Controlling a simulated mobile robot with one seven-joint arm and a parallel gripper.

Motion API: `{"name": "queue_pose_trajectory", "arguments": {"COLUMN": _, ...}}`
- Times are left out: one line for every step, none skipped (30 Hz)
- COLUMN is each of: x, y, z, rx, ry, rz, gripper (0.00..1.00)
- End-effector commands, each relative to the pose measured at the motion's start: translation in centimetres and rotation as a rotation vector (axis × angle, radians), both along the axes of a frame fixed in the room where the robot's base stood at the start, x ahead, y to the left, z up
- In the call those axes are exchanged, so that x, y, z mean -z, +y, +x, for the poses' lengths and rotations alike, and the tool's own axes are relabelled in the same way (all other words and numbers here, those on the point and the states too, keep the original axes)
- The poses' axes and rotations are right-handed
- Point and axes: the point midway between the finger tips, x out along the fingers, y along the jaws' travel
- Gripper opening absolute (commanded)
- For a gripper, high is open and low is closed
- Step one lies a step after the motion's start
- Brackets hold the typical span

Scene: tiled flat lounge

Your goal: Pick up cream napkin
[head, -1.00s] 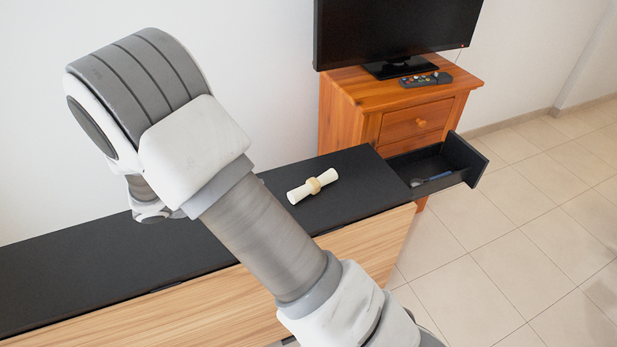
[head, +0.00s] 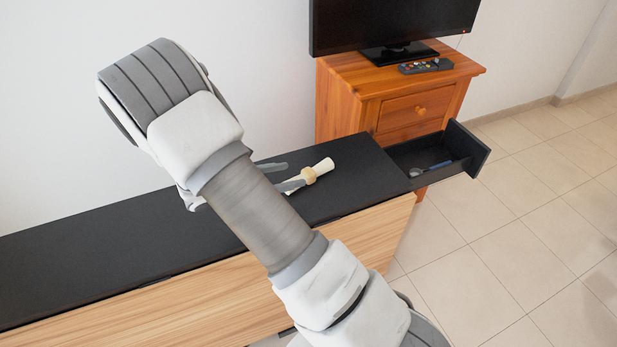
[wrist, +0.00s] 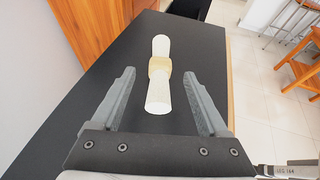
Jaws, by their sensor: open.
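The cream napkin (head: 324,166) is a rolled cylinder with a tan ring (head: 308,175) round its middle. It lies on the black top of a low cabinet (head: 350,195), near its right end. My gripper (head: 280,176) is at the napkin's left end, partly hidden behind my arm. In the wrist view my gripper (wrist: 160,92) is open, with one finger on each side of the napkin (wrist: 159,92). The napkin's near end lies between the fingers, with a gap on both sides. The ring sits around fingertip level.
An open dark drawer (head: 470,150) holding a blue-handled utensil (head: 438,165) juts out at the cabinet's right end. Behind it, a wooden nightstand (head: 345,100) carries a TV (head: 390,22) and a remote (head: 425,66). The cabinet top to the left is bare.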

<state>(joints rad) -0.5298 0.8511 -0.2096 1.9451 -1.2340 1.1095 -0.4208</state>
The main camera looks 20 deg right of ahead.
Motion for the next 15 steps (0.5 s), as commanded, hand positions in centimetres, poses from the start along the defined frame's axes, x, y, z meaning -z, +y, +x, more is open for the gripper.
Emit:
{"name": "queue_pose_trajectory", "arguments": {"x": 0.2, "y": -0.4, "z": 0.1, "rx": 0.001, "ry": 0.000, "rz": 0.000, "gripper": 0.78}}
{"name": "queue_pose_trajectory", "arguments": {"x": 0.2, "y": -0.5, "z": 0.1, "rx": 0.001, "ry": 0.001, "rz": 0.001, "gripper": 0.78}}
{"name": "queue_pose_trajectory", "arguments": {"x": 0.3, "y": -0.6, "z": 0.1, "rx": 0.000, "ry": 0.000, "rz": 0.001, "gripper": 0.78}}
{"name": "queue_pose_trajectory", "arguments": {"x": 0.3, "y": -0.7, "z": 0.2, "rx": 0.000, "ry": 0.000, "rz": 0.001, "gripper": 0.78}}
{"name": "queue_pose_trajectory", "arguments": {"x": 0.4, "y": -0.8, "z": 0.2, "rx": 0.000, "ry": 0.000, "rz": 0.001, "gripper": 0.78}}
{"name": "queue_pose_trajectory", "arguments": {"x": 0.6, "y": -1.0, "z": 0.2, "rx": 0.000, "ry": 0.000, "rz": 0.001, "gripper": 0.78}}
{"name": "queue_pose_trajectory", "arguments": {"x": 0.7, "y": -1.2, "z": 0.3, "rx": 0.000, "ry": 0.000, "rz": 0.001, "gripper": 0.78}}
{"name": "queue_pose_trajectory", "arguments": {"x": 0.9, "y": -1.5, "z": 0.3, "rx": 0.001, "ry": 0.000, "rz": 0.000, "gripper": 0.78}}
{"name": "queue_pose_trajectory", "arguments": {"x": 1.3, "y": -1.9, "z": 0.4, "rx": 0.002, "ry": 0.000, "rz": 0.000, "gripper": 0.78}}
{"name": "queue_pose_trajectory", "arguments": {"x": 1.5, "y": -2.3, "z": 0.4, "rx": 0.003, "ry": 0.000, "rz": 0.000, "gripper": 0.78}}
{"name": "queue_pose_trajectory", "arguments": {"x": 1.8, "y": -2.7, "z": 0.5, "rx": 0.003, "ry": 0.000, "rz": 0.000, "gripper": 0.78}}
{"name": "queue_pose_trajectory", "arguments": {"x": 2.2, "y": -3.2, "z": 0.6, "rx": 0.002, "ry": 0.001, "rz": 0.000, "gripper": 0.78}}
{"name": "queue_pose_trajectory", "arguments": {"x": 2.4, "y": -3.7, "z": 0.7, "rx": 0.003, "ry": 0.001, "rz": 0.000, "gripper": 0.78}}
{"name": "queue_pose_trajectory", "arguments": {"x": 2.5, "y": -4.1, "z": 0.8, "rx": 0.003, "ry": 0.000, "rz": -0.001, "gripper": 0.78}}
{"name": "queue_pose_trajectory", "arguments": {"x": 2.6, "y": -4.5, "z": 1.0, "rx": 0.002, "ry": 0.001, "rz": 0.000, "gripper": 0.78}}
